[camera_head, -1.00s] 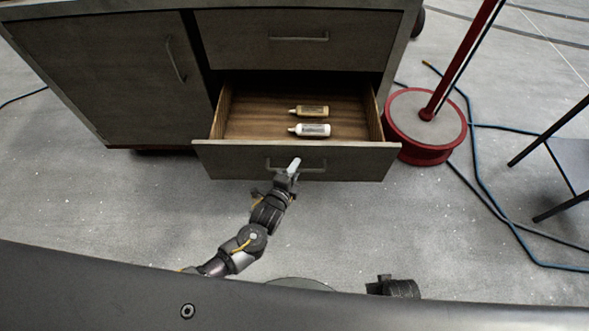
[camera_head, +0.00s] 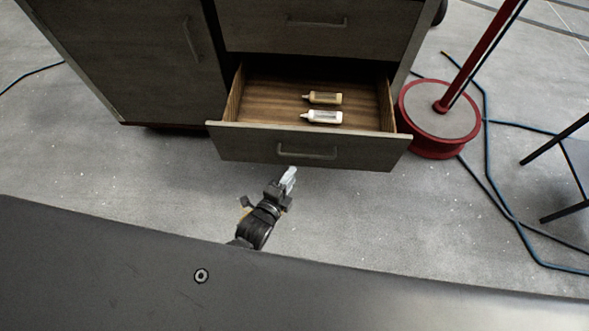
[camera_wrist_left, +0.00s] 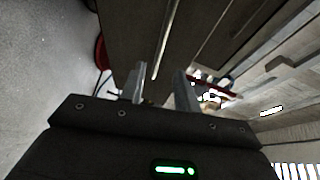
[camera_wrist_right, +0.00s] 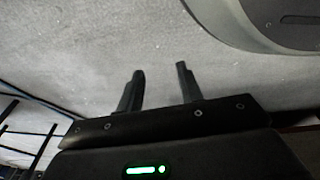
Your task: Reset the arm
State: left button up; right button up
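My left gripper (camera_head: 290,176) is in front of the open drawer (camera_head: 262,146), below its handle (camera_head: 308,153) in the head view and apart from it. In the left wrist view its two fingers (camera_wrist_left: 160,84) stand apart with nothing between them, and the handle bar (camera_wrist_left: 165,45) shows beyond. My right gripper (camera_wrist_right: 158,86) shows only in its own wrist view. Its fingers are apart and empty over the bare floor.
The drawer holds a tan bottle (camera_head: 325,97) and a white bottle (camera_head: 323,117), both lying down. A red round stand base (camera_head: 436,143) is right of the cabinet (camera_head: 130,60). Hoses (camera_head: 488,170) and a dark chair (camera_head: 575,165) are farther right. Floor in front of the drawer is clear.

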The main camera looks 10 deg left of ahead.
pick_arm(q)
jog(key=shift+s, duration=0.1)
dwell(0.5)
